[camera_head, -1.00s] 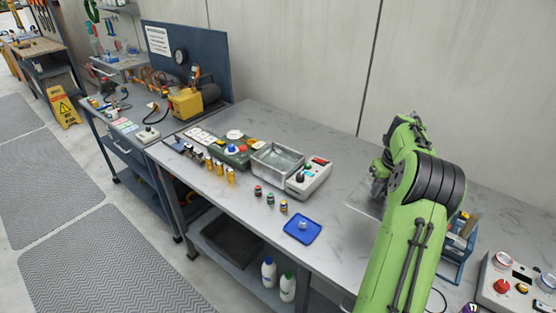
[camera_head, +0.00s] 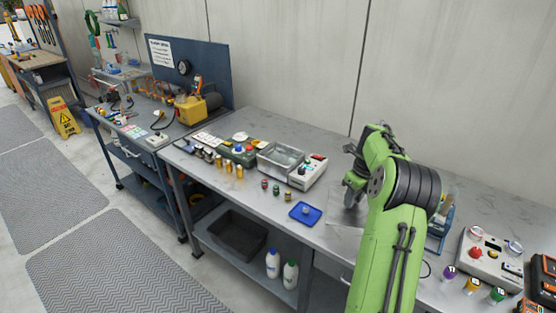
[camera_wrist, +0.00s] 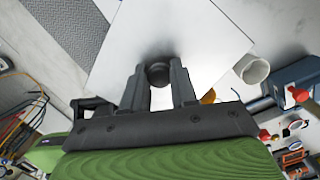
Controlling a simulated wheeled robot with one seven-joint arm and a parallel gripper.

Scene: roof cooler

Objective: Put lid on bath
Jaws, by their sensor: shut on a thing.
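The bath (camera_head: 268,163) is an open rectangular metal basin on the bench. It adjoins a pale control box (camera_head: 309,172) with knobs and a display. The lid (camera_head: 340,218) is a flat pale plate at the right of the bath, beyond the blue tray. In the wrist view the lid (camera_wrist: 190,30) fills the upper middle, with a dark round knob (camera_wrist: 158,74). My gripper (camera_wrist: 158,85) is shut on this knob, one finger on each side. In the head view my gripper (camera_head: 351,197) is partly hidden by my arm. The lid's height above the bench is unclear.
A blue tray (camera_head: 305,213) holding a small object lies between lid and bath. Several small capped vials (camera_head: 276,190) stand in front of the bath. A blue rack (camera_head: 440,232) and a control panel (camera_head: 490,255) stand at the right. Amber bottles (camera_head: 227,167) stand left of the bath.

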